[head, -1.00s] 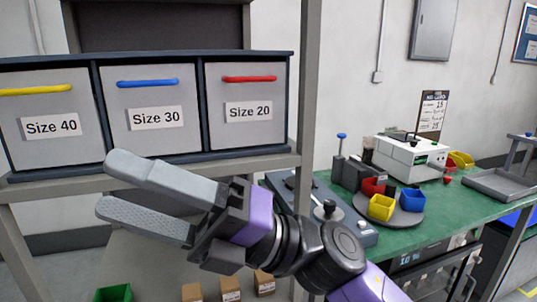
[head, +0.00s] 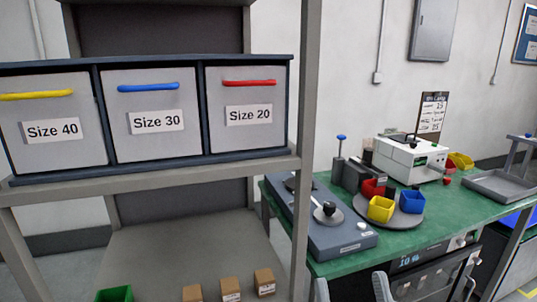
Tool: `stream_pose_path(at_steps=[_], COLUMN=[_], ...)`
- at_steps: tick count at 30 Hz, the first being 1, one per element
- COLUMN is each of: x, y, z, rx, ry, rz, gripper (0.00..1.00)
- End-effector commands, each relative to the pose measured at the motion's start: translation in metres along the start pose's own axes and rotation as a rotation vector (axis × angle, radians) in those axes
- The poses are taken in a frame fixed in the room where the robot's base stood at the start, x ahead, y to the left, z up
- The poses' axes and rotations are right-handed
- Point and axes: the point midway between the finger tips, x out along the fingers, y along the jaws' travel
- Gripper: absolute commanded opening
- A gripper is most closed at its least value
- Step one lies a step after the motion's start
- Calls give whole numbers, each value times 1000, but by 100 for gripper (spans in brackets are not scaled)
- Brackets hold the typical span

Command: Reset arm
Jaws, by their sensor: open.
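My gripper (head: 351,288) shows only as two grey fingertips at the bottom edge of the head view, right of the rack post. The fingertips stand well apart with nothing seen between them. The rest of my gripper and arm is out of the picture. The fingertips are in front of the green workbench (head: 340,267) and its dark front.
A rack at left holds three shut drawers, Size 40 (head: 52,150), Size 30 (head: 155,140) and Size 20 (head: 248,130). Several small cartons (head: 230,288) and a green bin (head: 114,294) sit lower. Yellow (head: 381,209) and blue (head: 412,202) bins stand on the workbench's round tray.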

Motion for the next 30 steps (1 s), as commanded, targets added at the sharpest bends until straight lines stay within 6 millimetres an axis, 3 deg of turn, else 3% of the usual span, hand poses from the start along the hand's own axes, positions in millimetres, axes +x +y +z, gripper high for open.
stream_pose_path(at_steps=[6, 12, 18, 24, 30], x=[-84, -164, -242, -308, -346], y=[29, 50, 66, 75, 73], z=[30, 38, 30, 13, 5], rx=[56, 69, 48, 5, -4], ry=[-252, -467, -672, -851, -957], rz=[93, 145, 160, 131, 100], gripper=[59, 59, 59, 59, 59])
